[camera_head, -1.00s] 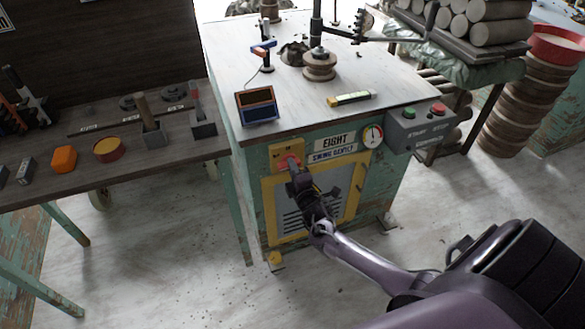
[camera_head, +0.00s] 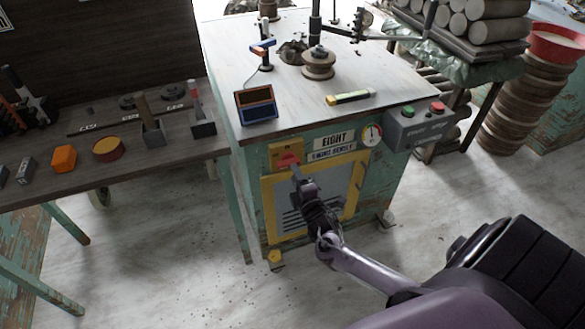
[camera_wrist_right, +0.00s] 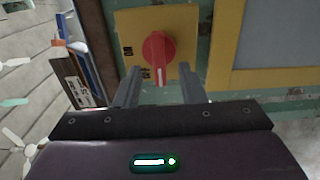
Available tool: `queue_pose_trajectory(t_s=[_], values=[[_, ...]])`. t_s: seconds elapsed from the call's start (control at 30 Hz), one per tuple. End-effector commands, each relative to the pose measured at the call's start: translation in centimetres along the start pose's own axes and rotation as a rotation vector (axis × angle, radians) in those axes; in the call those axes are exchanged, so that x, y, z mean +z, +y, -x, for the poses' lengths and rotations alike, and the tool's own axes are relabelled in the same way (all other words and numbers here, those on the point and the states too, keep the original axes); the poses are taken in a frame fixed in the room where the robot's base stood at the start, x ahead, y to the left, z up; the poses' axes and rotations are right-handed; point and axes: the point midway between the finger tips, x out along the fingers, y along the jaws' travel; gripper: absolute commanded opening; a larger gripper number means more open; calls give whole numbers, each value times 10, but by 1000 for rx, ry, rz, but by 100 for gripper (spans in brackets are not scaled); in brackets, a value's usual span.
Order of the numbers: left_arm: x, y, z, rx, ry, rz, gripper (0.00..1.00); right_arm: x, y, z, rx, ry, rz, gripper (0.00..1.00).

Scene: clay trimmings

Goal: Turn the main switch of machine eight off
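Machine eight (camera_head: 232,143) is a green cabinet with an "EIGHT" label on its front. Its main switch is a red knob (camera_head: 287,160) on a yellow plate (camera_head: 275,153) at the front's upper left. In the right wrist view, the red knob (camera_wrist_right: 158,48) has its white-marked handle pointing down the picture, towards my gripper. My left gripper is out of view.
A grey box with green and red buttons (camera_head: 420,127) hangs at the machine's right corner. A gauge (camera_head: 371,134) and a yellow-framed vented panel (camera_head: 352,203) are on the front. A workbench (camera_head: 75,182) with tools stands at left. The floor in front is clear.

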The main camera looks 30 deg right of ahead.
Motion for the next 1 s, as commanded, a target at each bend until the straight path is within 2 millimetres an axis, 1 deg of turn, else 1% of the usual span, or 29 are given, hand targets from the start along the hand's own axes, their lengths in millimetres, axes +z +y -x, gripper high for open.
queue_pose_trajectory(t_s=[0.03, 0.1, 0.2, 0.27, 0.53, 0.83, 0.87, 0.93, 0.97, 1.0], values=[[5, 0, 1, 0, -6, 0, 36, 0, 0, 10, -1, 1, 1, 36], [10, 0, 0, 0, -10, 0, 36, 0, 0, 20, -1, 1, 1, 36], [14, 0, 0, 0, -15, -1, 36, 0, 0, 30, 0, 0, 1, 36], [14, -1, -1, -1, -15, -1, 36, 0, 0, 34, 0, 0, 1, 36], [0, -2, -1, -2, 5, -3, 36, 0, 0, 36, 1, 0, 1, 36], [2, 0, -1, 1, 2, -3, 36, 0, 0, 36, 0, 0, 0, 36], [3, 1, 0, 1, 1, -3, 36, 0, -1, 37, -4, -1, -2, 36], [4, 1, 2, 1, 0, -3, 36, 1, -11, 40, -32, -3, -22, 36], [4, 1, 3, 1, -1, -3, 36, 1, -19, 43, -55, -4, -37, 36], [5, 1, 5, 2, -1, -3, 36, 2, -33, 48, -97, -8, -67, 36]])
